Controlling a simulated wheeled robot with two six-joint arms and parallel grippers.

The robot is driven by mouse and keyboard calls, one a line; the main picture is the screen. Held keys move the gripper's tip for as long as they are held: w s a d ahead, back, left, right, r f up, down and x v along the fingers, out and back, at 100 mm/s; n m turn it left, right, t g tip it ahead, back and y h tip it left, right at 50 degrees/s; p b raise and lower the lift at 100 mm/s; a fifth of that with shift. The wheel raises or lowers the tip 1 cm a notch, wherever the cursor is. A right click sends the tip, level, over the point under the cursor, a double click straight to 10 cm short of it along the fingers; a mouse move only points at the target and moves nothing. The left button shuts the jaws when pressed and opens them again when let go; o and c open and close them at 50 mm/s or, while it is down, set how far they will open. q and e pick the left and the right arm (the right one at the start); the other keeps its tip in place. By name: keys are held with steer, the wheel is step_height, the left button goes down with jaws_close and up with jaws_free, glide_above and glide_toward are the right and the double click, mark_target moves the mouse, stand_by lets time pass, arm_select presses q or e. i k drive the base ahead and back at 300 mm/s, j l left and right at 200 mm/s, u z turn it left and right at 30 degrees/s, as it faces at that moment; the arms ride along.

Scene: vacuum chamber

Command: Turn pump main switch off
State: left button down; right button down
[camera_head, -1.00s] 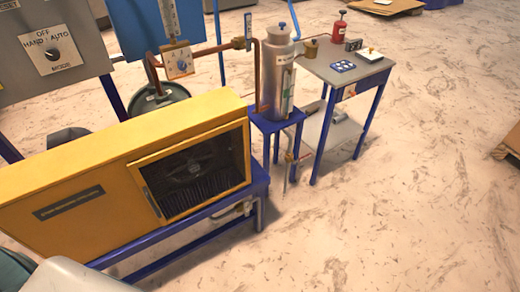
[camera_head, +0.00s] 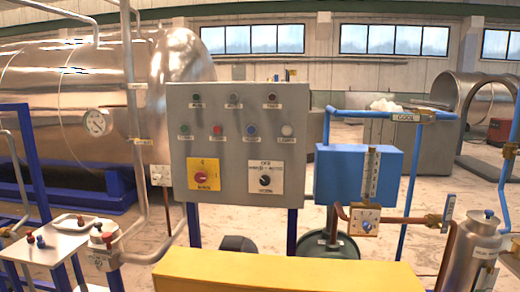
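A grey control panel (camera_head: 240,112) stands upright in the middle of the view on blue legs. At its lower left is a yellow plate (camera_head: 194,168) with a red rotary switch (camera_head: 201,177), which looks like the main switch; its label and pointer position are too small to read surely. To its right is a white plate marked OFF, HAND and AUTO with a black selector knob (camera_head: 265,180). A row of coloured buttons, including a red one (camera_head: 217,129), and several indicator lamps sit above. Neither gripper is in view.
A yellow housing (camera_head: 280,275) stands in front of the panel at the bottom. A blue box (camera_head: 352,178) with pipes and a metal cylinder (camera_head: 468,258) are at right. A small table (camera_head: 45,248) and a large steel tank (camera_head: 75,95) are at left.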

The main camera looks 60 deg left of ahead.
mark_target(200, 177)
steer(key=u, duration=1.95)
